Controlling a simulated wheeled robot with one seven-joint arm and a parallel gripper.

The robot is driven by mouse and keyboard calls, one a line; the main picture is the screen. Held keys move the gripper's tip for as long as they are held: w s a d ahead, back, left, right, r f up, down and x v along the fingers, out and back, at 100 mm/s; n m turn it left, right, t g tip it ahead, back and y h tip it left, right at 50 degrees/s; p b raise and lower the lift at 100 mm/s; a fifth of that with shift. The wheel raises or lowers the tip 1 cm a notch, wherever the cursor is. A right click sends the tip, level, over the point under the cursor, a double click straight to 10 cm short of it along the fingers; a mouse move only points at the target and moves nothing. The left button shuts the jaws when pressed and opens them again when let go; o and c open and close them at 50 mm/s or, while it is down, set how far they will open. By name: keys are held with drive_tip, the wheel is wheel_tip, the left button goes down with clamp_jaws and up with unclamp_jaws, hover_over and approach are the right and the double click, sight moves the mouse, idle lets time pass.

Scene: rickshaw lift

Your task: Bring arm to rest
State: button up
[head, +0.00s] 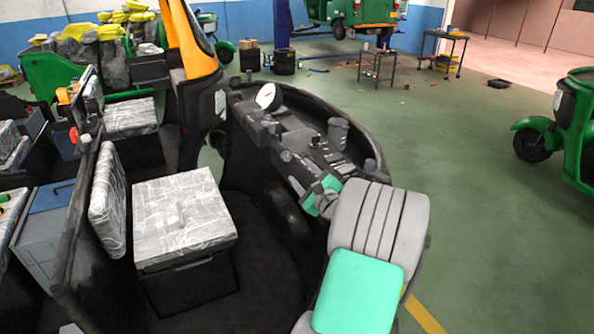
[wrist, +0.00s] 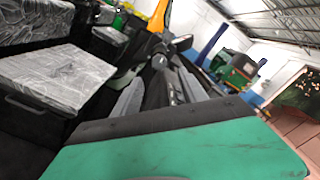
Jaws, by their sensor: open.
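My arm (head: 378,226), grey with a teal panel, reaches from the bottom right of the head view towards the rickshaw's dashboard (head: 285,118). In the wrist view, my gripper (wrist: 160,82) shows two grey fingers spread apart beyond a teal and black housing. I see nothing held between them. In the head view the gripper blends with the dark dashboard parts, so I cannot tell whether it touches them.
A plastic-wrapped seat (head: 182,215) sits left of my arm, also in the wrist view (wrist: 60,75). The open vehicle frame surrounds it. A green rickshaw (head: 575,130) stands at the right edge. Small metal tables (head: 377,67) stand behind. Green floor (head: 480,210) at right is largely clear.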

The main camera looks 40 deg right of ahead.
idle(0.4)
drive_tip(key=s+a+f+n+g+y, duration=0.2)
drive_tip(key=a+f+n+g, duration=0.1)
drive_tip(key=f+n, duration=0.4)
drive_tip(key=s+a+f+n+g+y, duration=0.35)
drive_tip(key=f+n, duration=0.25)
drive_tip(key=f, duration=0.4)
drive_tip(key=s+a+f+n+g+y, duration=0.1)
drive_tip(key=s+a+f+n+g, duration=0.3)
drive_tip(key=s, duration=0.4)
drive_tip(key=s+a+f+n+g+y, duration=0.1)
drive_tip(key=s+a+f+n+g, duration=0.15)
drive_tip(key=s+a+g, duration=0.4)
drive_tip(key=s+a+r+n+g+h, duration=0.1)
drive_tip(key=s+a+r+n+h, duration=0.15)
drive_tip(key=s+a+r, duration=0.3)
drive_tip(key=w+a+r+n+t, duration=0.2)
drive_tip(key=w+a+r+n, duration=0.2)
drive_tip(key=a, duration=0.4)
drive_tip(key=w+a+r+n+t, duration=0.2)
drive_tip(key=w+a+r+n, duration=0.2)
drive_tip(key=a+r, duration=0.4)
drive_tip(key=shift+w+a+n, duration=0.2)
drive_tip(key=shift+w+n, duration=0.1)
drive_tip(key=shift+w, duration=0.55)
